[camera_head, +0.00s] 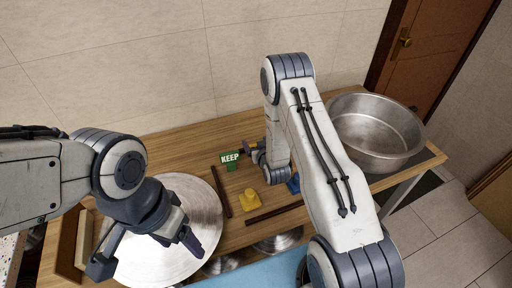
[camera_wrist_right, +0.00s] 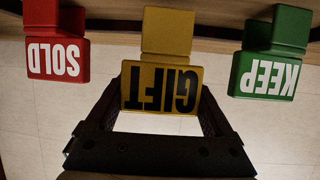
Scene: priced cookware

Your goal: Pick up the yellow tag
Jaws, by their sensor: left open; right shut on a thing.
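The yellow tag (camera_wrist_right: 160,88), lettered GIFT, is in the middle of the right wrist view, upside down in that picture. My right gripper (camera_wrist_right: 163,97) has its two fingers on either side of the tag and is shut on it. The green tag also shows in the head view (camera_head: 230,158), beside my right wrist. My left gripper (camera_head: 150,252) is open and empty above a large round metal piece (camera_head: 180,190).
A wooden table (camera_head: 190,145) stands against the tiled wall. A deep metal pot (camera_head: 375,130) stands at its right end. A small yellow piece (camera_head: 250,199), a blue piece (camera_head: 293,185) and dark strips (camera_head: 272,214) lie mid-table. A blue surface (camera_head: 265,272) is at the front.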

